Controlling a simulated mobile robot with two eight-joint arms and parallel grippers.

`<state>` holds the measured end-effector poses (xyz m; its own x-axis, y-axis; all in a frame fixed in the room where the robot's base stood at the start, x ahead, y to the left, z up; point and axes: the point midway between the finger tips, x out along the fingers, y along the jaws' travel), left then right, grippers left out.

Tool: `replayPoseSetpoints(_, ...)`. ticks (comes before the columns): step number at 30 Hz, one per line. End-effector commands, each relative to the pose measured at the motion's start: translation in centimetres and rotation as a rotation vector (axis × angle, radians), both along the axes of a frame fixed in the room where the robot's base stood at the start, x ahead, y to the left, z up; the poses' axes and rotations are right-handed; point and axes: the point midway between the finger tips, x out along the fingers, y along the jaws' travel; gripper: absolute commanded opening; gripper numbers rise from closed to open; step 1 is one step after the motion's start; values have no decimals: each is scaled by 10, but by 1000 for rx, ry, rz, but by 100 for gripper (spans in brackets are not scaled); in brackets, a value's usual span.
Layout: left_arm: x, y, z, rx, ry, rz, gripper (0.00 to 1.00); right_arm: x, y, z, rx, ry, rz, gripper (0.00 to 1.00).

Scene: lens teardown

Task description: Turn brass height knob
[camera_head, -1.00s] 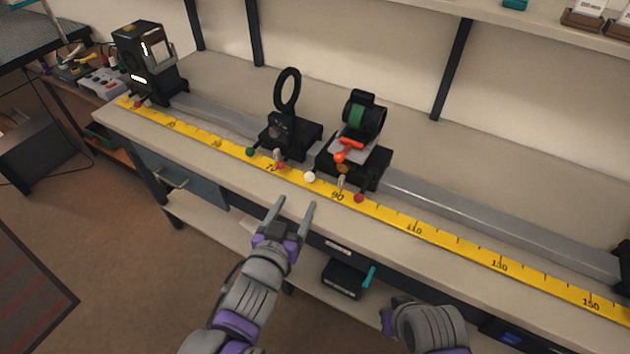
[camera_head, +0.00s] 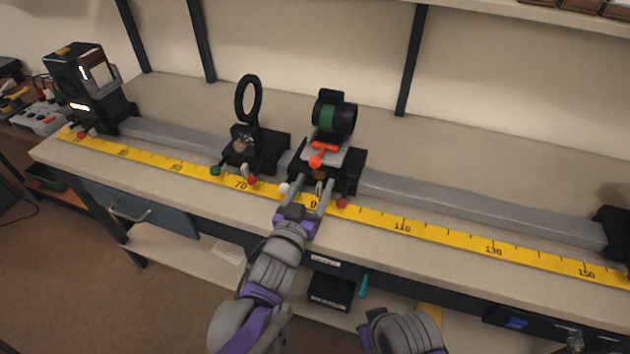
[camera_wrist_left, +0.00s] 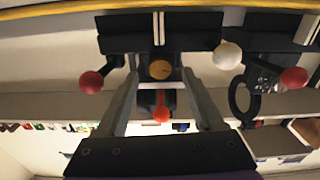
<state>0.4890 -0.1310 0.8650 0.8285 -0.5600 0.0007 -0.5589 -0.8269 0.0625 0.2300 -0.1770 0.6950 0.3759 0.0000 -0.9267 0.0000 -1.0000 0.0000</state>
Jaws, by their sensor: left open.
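The brass height knob (camera_head: 319,173) is a small round disc on the front of the black carriage (camera_head: 350,180) that bears the green-banded lens barrel (camera_head: 329,117). In the left wrist view, which is upside down, the brass knob (camera_wrist_left: 159,69) shows face-on. My left gripper (camera_head: 312,186) is open at the carriage's front. In its wrist view its two fingers reach up on either side of the knob, with gaps visible; whether they are level with it in depth I cannot tell. My right arm (camera_head: 402,332) shows at the bottom edge, without its fingers.
An orange-red knob (camera_head: 317,161) sits just above the brass one. A white ball knob (camera_head: 284,188) and a red ball knob (camera_head: 342,203) flank the gripper. A ring holder (camera_head: 248,98) stands left on the same rail (camera_head: 440,195). A yellow scale (camera_head: 400,225) runs in front.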

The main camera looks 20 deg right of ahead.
Motion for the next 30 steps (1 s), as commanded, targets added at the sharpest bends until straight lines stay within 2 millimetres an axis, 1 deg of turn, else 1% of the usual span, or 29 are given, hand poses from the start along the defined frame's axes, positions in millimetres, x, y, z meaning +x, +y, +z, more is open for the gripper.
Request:
replayPoseSetpoints(3, 10, -7, 0, 0, 0, 0, 69, 0, 0, -1, 0, 0, 0, 0)
replayPoseSetpoints(6, 13, -9, 0, 1, 0, 0, 69, 0, 0, -1, 0, 0, 0, 0)
replayPoseSetpoints(14, 14, -10, 0, 1, 1, 0, 69, 0, 0, -1, 0, 0, 0, 0)
replayPoseSetpoints(17, 14, -10, 0, 1, 1, 0, 53, 0, 0, -1, 0, 0, 0, 0)
replayPoseSetpoints(18, 14, -10, 0, 1, 1, 0, 46, 0, 0, -1, 0, 0, 0, 0)
replayPoseSetpoints(20, 14, -10, 0, 1, 1, 0, 35, 0, 0, -1, 0, 0, 0, 0)
replayPoseSetpoints(24, 14, -9, 0, 1, 1, 0, 10, 0, 0, -1, 0, 0, 0, 0)
replayPoseSetpoints(26, 14, -9, 0, 1, 1, 0, 0, 0, 0, -1, 0, 0, 0, 0)
replayPoseSetpoints(30, 14, -9, 0, 1, 0, 0, 0, 0, 0, -1, 0, 0, 0, 0)
